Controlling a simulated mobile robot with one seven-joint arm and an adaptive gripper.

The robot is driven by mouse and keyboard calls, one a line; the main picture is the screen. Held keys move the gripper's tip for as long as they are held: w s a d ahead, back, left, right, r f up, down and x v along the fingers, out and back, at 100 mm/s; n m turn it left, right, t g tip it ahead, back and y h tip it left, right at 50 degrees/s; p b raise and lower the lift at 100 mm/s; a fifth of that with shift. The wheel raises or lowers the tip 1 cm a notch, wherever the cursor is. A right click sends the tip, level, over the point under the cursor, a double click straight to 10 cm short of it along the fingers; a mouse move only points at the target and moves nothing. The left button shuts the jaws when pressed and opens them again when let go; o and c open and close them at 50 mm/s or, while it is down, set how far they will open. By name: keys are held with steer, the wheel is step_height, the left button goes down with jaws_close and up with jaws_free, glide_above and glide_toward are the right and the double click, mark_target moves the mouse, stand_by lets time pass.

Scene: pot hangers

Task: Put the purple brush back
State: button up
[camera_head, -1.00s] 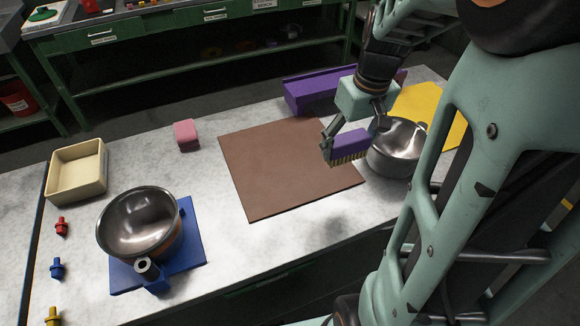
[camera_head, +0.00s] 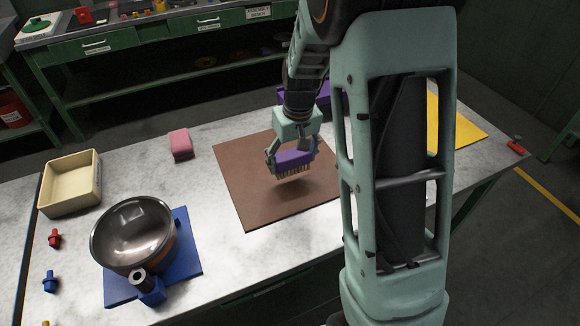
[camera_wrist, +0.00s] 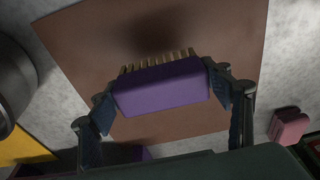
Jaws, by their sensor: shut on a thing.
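The purple brush (camera_head: 294,160) has a block-shaped back and pale bristles that point down. My gripper (camera_head: 291,156) is shut on it and holds it above the brown mat (camera_head: 240,190), with its shadow on the mat below. In the wrist view the brush (camera_wrist: 160,88) sits between both fingers, with the bristles towards the top of the picture. A purple holder (camera_head: 322,93) stands behind the mat, partly hidden by my arm.
A metal pot (camera_head: 135,232) rests on a blue stand (camera_head: 190,255) at the front left. A cream tray (camera_head: 70,184), a pink block (camera_head: 180,145) and small coloured pegs (camera_head: 55,238) lie around it. A yellow mat (camera_head: 455,130) is at the right. Another metal pot (camera_wrist: 15,85) shows in the wrist view.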

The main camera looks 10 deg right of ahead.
mark_target(290, 169)
steer(key=shift+w+a+f, duration=0.1)
steer(key=shift+f, duration=0.85)
steer(key=shift+w+a+f, duration=0.1)
steer(key=shift+f, duration=0.85)
steer(key=shift+f, duration=0.1)
steer(key=o, duration=1.3)
steer(key=r, duration=0.4)
steer(key=s+r, duration=0.1)
steer(key=r, duration=0.3)
steer(key=s+r, duration=0.1)
steer(key=r, duration=0.3)
steer(key=shift+d+r+p, duration=0.1)
steer(key=shift+d+p, duration=0.1)
steer(key=shift+p, duration=0.15)
steer(key=shift+w, duration=0.1)
